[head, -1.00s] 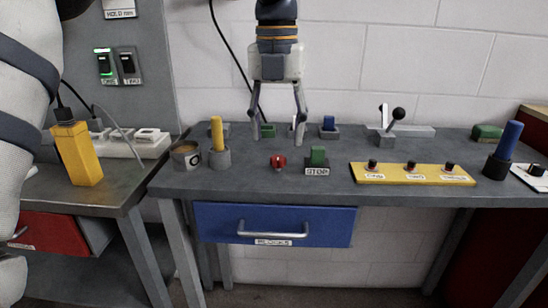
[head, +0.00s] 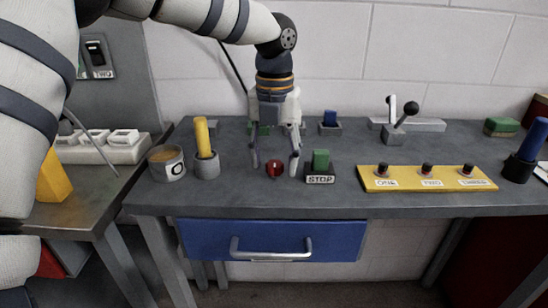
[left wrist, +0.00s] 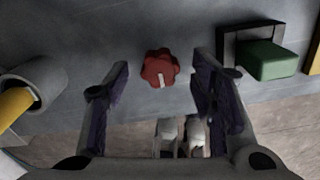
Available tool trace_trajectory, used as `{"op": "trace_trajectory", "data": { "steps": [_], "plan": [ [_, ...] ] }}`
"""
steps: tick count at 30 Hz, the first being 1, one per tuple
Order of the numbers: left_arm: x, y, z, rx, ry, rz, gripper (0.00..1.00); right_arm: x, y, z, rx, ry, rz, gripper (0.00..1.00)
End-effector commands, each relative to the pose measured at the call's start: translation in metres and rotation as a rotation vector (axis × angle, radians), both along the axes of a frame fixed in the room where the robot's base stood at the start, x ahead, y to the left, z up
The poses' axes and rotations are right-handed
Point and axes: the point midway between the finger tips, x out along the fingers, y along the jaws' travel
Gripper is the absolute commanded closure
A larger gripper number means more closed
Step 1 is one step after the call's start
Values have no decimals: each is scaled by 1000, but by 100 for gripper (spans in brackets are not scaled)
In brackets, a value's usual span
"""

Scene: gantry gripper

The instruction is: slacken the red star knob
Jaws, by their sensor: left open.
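The red star knob (head: 274,168) stands on the dark grey bench top, left of the green STOP block. My left gripper (head: 274,170) points down at it, its two fingers apart on either side of the knob in the head view. In the left wrist view, the knob (left wrist: 160,68) shows its lobed top with a pale mark, beyond and between the open fingertips (left wrist: 162,82). The fingers do not visibly touch it. My right gripper is not in view.
The green STOP block (head: 320,162) stands close to the right of the knob. A yellow peg in a grey holder (head: 207,165) and a round tin (head: 167,163) stand to the left. A yellow button panel (head: 425,178) lies further right. The blue drawer (head: 270,240) is below.

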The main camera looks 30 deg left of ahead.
Motion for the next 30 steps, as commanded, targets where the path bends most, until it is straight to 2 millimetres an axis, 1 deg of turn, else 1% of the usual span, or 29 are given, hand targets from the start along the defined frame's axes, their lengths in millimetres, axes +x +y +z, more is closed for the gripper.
{"op": "trace_trajectory", "data": {
  "steps": [3,8,9,11,12,15,23,30],
  "plan": [
    [0,0,-4,-1,-1,0,49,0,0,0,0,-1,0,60],
    [0,0,-4,-1,-1,0,49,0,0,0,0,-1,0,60],
    [0,0,-4,-1,-1,0,54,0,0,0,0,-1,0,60],
    [0,0,-4,-1,-1,0,67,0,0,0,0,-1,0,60],
    [0,0,-4,-1,-1,0,76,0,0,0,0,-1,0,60],
    [0,0,-4,-1,0,0,97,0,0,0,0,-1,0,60],
    [0,0,-3,-1,-1,17,97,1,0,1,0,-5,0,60],
    [-1,-1,-2,0,0,132,97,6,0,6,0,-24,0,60]
  ]
}}
